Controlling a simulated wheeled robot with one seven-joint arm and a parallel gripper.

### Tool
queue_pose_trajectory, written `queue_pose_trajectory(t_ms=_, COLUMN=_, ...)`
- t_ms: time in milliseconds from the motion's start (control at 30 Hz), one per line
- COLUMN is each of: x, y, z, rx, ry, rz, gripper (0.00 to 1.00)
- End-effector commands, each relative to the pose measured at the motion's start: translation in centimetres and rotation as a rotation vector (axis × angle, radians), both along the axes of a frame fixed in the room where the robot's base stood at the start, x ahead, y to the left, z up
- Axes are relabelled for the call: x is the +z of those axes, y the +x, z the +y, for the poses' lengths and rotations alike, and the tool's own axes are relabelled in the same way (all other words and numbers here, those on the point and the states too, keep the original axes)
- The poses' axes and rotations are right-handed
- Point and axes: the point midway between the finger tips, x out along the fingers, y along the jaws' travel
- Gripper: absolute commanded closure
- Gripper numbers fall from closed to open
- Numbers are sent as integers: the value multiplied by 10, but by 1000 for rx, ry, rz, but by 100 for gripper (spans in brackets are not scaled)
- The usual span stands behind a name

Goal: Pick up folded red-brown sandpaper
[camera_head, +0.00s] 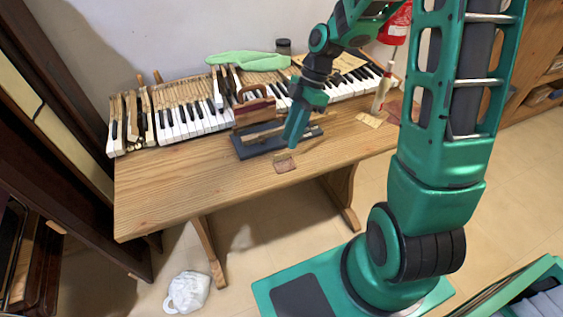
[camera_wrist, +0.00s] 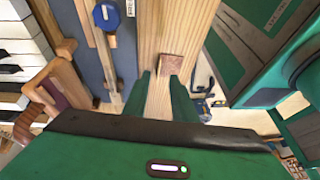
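A small red-brown folded sandpaper piece (camera_head: 285,163) lies flat near the front edge of the wooden table (camera_head: 190,185). The sandpaper also shows in the wrist view (camera_wrist: 171,64), just beyond the fingertips and toward the right finger. My gripper (camera_head: 291,146) points down above the table, close to the sandpaper. In the wrist view my gripper (camera_wrist: 161,85) has its two green fingers apart, with bare wood between them and nothing held. I cannot tell the exact height of the fingertips over the table.
A dark tray (camera_head: 250,150) with a wooden-handled tool stands left of my gripper. Piano keys (camera_head: 190,120) run along the back. The table's front left is clear.

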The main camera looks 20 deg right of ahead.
Motion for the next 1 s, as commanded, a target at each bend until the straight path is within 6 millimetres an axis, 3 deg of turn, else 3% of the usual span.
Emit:
queue_pose_trajectory(t_ms=400, x=-43, y=-3, z=21, rx=-1, ry=0, rz=4, gripper=76)
queue_pose_trajectory(t_ms=700, x=-48, y=-3, z=22, rx=-2, ry=-1, rz=1, gripper=76)
queue_pose_trajectory(t_ms=733, x=-48, y=-3, z=22, rx=-2, ry=-1, rz=1, gripper=78)
queue_pose_trajectory(t_ms=833, x=-48, y=-3, z=22, rx=-2, ry=-1, rz=1, gripper=100)
queue_pose_trajectory(t_ms=1000, x=-47, y=-3, z=22, rx=-3, ry=-1, rz=1, gripper=100)
